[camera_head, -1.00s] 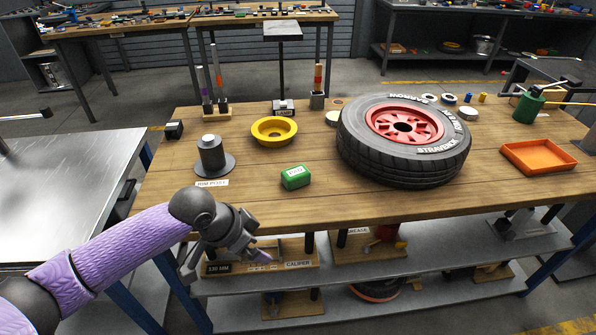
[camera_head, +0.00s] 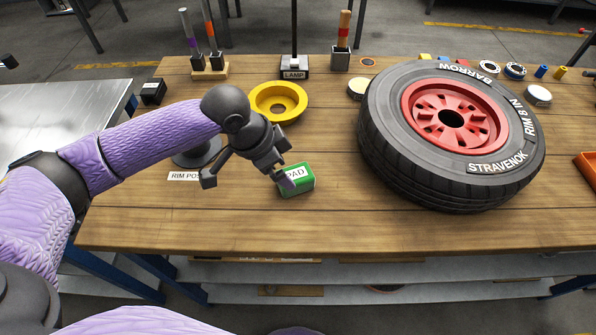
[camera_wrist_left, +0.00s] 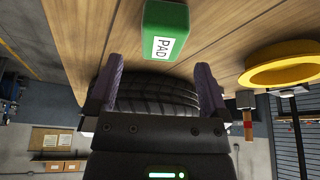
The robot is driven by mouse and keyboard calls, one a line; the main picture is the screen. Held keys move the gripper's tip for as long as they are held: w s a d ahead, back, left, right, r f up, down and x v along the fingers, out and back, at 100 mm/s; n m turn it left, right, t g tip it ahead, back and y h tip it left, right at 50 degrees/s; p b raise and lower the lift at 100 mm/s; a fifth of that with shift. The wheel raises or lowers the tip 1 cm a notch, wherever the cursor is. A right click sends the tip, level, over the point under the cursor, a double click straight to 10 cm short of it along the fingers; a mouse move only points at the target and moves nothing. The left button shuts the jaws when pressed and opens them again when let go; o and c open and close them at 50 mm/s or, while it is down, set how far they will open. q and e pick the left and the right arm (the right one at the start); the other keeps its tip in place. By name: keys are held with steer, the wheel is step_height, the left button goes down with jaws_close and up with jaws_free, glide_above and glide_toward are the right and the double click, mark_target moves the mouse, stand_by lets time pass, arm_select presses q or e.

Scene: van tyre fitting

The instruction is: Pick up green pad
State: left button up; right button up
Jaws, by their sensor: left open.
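The green pad (camera_head: 305,180) is a small block with a white "PAD" label, lying on the wooden bench near its front edge. My left gripper (camera_head: 247,181) is open and empty, its fingers spread apart above the bench just left of the pad. One fingertip overlaps the pad's left side in the head view; I cannot tell whether it touches. In the left wrist view the pad (camera_wrist_left: 166,32) lies beyond the open fingertips, roughly in line with the gap between them. My right gripper is not in view.
A yellow ring (camera_head: 261,98) sits behind the gripper. A rim post (camera_head: 196,157) is partly hidden behind my left arm. The bench front (camera_head: 330,228) is clear.

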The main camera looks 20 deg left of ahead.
mark_target(292, 175)
arm_select(q)
steer(key=b+x, duration=0.1)
steer(key=x, duration=0.1)
steer(key=b+x, duration=0.1)
steer(key=x, duration=0.3)
steer(key=shift+w+d+f+b, duration=0.1)
steer(key=shift+w+b, duration=0.25)
steer(key=shift+b, duration=0.05)
steer(key=shift+w+d+f, duration=0.1)
steer(key=shift+d+f, duration=0.05)
steer(key=shift+f, duration=0.15)
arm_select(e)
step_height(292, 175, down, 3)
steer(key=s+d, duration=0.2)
arm_select(q)
steer(key=shift+r, duration=0.1)
steer(key=shift+c, duration=0.4)
steer(key=c, duration=1.2)
steer(key=shift+o, duration=0.2)
step_height(292, 175, up, 10)
steer(key=p, duration=0.4)
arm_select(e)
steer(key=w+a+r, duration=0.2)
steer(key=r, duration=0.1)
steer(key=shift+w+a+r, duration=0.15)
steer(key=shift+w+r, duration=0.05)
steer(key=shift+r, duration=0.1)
